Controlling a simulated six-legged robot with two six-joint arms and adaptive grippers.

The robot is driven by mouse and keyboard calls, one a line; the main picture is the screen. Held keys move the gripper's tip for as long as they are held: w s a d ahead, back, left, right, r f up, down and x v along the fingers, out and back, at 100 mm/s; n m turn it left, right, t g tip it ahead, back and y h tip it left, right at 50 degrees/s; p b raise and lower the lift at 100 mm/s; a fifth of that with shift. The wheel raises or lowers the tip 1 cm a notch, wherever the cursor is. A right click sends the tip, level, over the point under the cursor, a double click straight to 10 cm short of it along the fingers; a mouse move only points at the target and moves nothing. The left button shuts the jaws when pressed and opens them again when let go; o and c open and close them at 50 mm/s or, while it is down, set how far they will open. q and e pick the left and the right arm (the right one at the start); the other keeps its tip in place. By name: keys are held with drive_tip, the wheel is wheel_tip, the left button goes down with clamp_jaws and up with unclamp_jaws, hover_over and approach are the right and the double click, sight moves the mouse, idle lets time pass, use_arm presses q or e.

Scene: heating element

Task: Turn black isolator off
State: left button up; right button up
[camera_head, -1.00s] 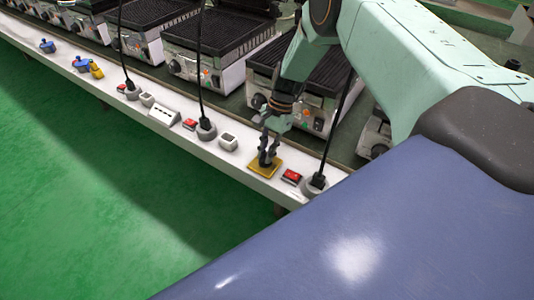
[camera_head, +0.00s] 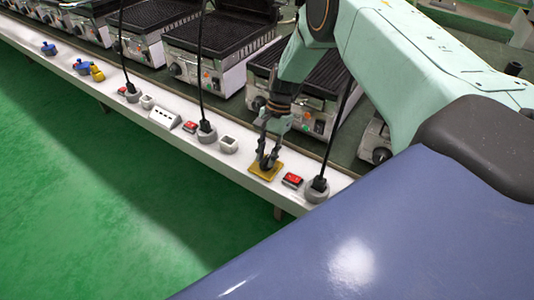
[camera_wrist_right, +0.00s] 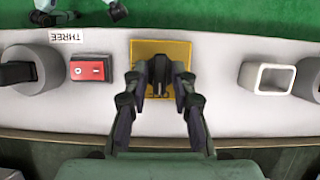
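The black isolator (camera_wrist_right: 160,78) is a dark knob on a square yellow plate (camera_wrist_right: 143,50), fixed to the white bench strip. Its yellow plate also shows in the head view (camera_head: 257,172), where my gripper partly covers the knob. My right gripper (camera_wrist_right: 160,84) is over the plate with one finger on each side of the knob. The fingers are spread, with a narrow gap between each and the knob; contact is hard to tell. The right gripper also shows in the head view (camera_head: 268,163), pointing down. My left gripper is not in view.
A red switch (camera_wrist_right: 91,68) and a round socket with a black plug (camera_wrist_right: 33,70) sit left of the plate in the wrist view, near a "THREE" label (camera_wrist_right: 81,35). A square grey socket (camera_wrist_right: 269,78) is on the right. Contact grills (camera_head: 215,45) stand behind the strip.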

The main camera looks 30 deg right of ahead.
drive_tip(key=shift+o, duration=0.8)
drive_tip(key=shift+r, duration=0.1)
drive_tip(key=v, duration=1.2)
